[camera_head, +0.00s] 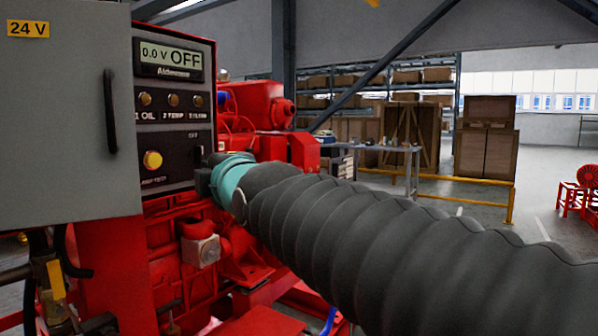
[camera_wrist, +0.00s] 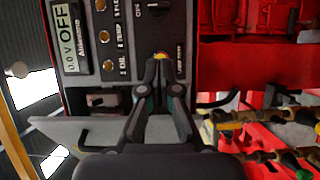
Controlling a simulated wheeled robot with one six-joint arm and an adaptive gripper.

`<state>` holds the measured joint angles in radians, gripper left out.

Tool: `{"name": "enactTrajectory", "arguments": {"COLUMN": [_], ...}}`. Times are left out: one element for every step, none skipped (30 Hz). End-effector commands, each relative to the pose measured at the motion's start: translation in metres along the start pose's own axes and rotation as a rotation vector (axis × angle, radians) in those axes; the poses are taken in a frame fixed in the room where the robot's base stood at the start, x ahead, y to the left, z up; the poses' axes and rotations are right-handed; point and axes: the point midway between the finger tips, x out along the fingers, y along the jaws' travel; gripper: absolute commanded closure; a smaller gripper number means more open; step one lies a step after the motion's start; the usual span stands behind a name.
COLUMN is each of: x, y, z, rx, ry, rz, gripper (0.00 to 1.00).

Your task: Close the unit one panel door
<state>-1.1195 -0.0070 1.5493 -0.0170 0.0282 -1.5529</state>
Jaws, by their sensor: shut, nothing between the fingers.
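The unit one panel door (camera_head: 65,130) is a flat grey door with a black bar handle (camera_head: 110,112) and a yellow 24 V label. It stands open at the left of the red-framed control panel (camera_head: 175,75). In the wrist view the door (camera_wrist: 60,130) shows at the lower left, at an angle to the panel, partly behind my gripper. My gripper (camera_wrist: 162,62) is shut and empty, its fingertips in front of the panel by the emergency-stop button, right of the door's handle. Whether the tips touch the panel is unclear. In the head view my gripper (camera_head: 203,178) is mostly hidden by my wrist.
The panel carries an OFF display (camera_head: 170,58), several knobs and a yellow-ringed button (camera_head: 153,160). The red engine (camera_head: 262,110) stands behind and below. Hoses and a valve (camera_head: 50,285) hang below the door. Open floor (camera_head: 520,220) lies to the right.

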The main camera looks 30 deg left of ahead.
Motion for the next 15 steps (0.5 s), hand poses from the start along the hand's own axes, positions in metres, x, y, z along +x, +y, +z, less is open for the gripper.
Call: {"name": "enactTrajectory", "arguments": {"x": [0.0,-0.001,-0.002,-0.003,-0.004,-0.006,-0.008,-0.01,-0.013,-0.015,-0.017,-0.02,-0.023,-0.026,-0.03], "y": [-0.012,-0.017,-0.021,-0.024,-0.025,-0.026,-0.023,-0.018,-0.012,-0.008,-0.004,0.004,0.009,0.014,0.022], "z": [0.011,0.019,0.03,0.039,0.049,0.062,0.071,0.077,0.085,0.089,0.094,0.099,0.102,0.105,0.106], "rx": [0.0,0.0,0.0,-0.005,-0.021,-0.058,-0.095,-0.124,-0.155,-0.176,-0.196,-0.22,-0.237,-0.254,-0.276], "ry": [-0.018,-0.03,-0.047,-0.061,-0.077,-0.098,-0.114,-0.126,-0.136,-0.14,-0.146,-0.15,-0.151,-0.15,-0.143], "rz": [0.0,0.001,0.005,0.01,0.016,0.03,0.047,0.067,0.095,0.117,0.139,0.173,0.2,0.226,0.263], "gripper": [1.0,1.0,1.0,1.0,1.0,1.0,1.0,1.0,1.0,1.0,1.0,1.0,1.0,1.0,1.0]}}
